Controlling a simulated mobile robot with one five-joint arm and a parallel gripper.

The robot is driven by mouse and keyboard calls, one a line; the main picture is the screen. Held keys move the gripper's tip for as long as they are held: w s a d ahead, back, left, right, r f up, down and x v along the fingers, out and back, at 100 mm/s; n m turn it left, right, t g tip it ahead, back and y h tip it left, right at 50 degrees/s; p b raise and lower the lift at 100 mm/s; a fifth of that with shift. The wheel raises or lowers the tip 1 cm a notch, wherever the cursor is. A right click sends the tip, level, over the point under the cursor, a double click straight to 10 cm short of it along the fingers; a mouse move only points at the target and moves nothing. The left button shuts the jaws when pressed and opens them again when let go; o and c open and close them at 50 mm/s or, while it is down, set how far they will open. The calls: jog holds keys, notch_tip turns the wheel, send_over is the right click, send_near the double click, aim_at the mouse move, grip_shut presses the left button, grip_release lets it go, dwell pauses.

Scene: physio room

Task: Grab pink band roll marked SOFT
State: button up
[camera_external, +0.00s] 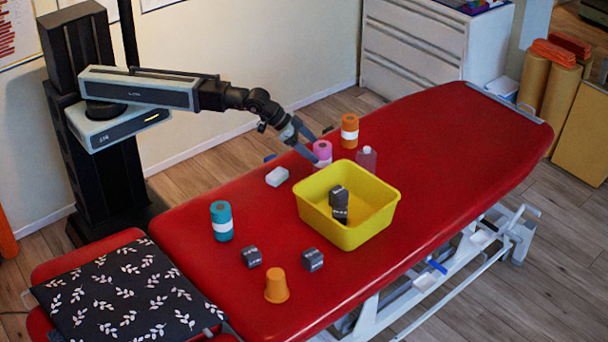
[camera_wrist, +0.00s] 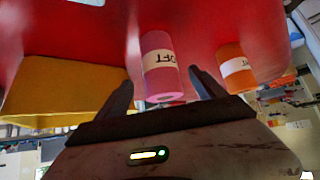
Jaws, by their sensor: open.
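The pink band roll (camera_external: 322,149) stands upright on the red treatment table (camera_external: 410,130), behind the yellow bin. In the wrist view the pink roll (camera_wrist: 157,60) has a white label with dark letters, upside down and partly turned away; the end of the word looks like "FT". My gripper (camera_external: 311,147) is open at the roll. In the wrist view the fingers of my gripper (camera_wrist: 161,82) point to either side of the roll, with gaps visible. The roll is not gripped. In the external view a finger partly covers it.
The yellow bin (camera_external: 350,235) holds dark blocks (camera_external: 339,200). An orange roll (camera_external: 349,131) and a clear bottle (camera_external: 366,159) stand close to the pink roll. A white block (camera_external: 277,176), teal roll (camera_external: 221,221), loose dark blocks (camera_external: 313,260) and orange cup (camera_external: 277,286) are nearer. The table's far right is clear.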

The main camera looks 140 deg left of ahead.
aim_at(322, 156)
jog(key=b+x, duration=0.3)
jog(key=x, duration=0.2)
jog(key=shift+f+b, duration=0.2)
jog(key=shift+b, duration=0.15)
jog(key=shift+r, duration=0.2)
grip_shut()
notch_tip(322, 156, up, 10)
jog(key=p, duration=1)
jog(key=shift+r+p, duration=0.15)
jog(key=shift+p, duration=0.15)
